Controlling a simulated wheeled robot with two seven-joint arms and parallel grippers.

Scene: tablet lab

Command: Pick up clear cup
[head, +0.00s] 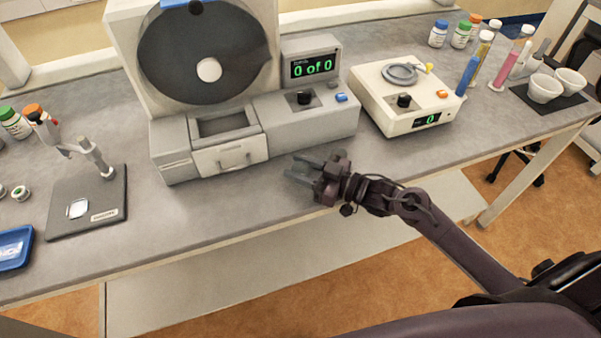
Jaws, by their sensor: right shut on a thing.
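My right gripper (300,171) is in front of the grey machine, over the front part of the bench. Its fingers point left and are shut on a faint, see-through thing, which looks like the clear cup (302,172). The cup is small and hard to make out between the dark fingers. I cannot tell whether it touches the bench top. My left gripper is not in view.
The large grey machine (345,118) with a drawer (230,157) stands behind the gripper. A cream device (370,93) stands to its right. A dark stand (112,205) and a blue tray (14,236) are at left. Bottles, cylinders and white bowls (545,90) fill the back right.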

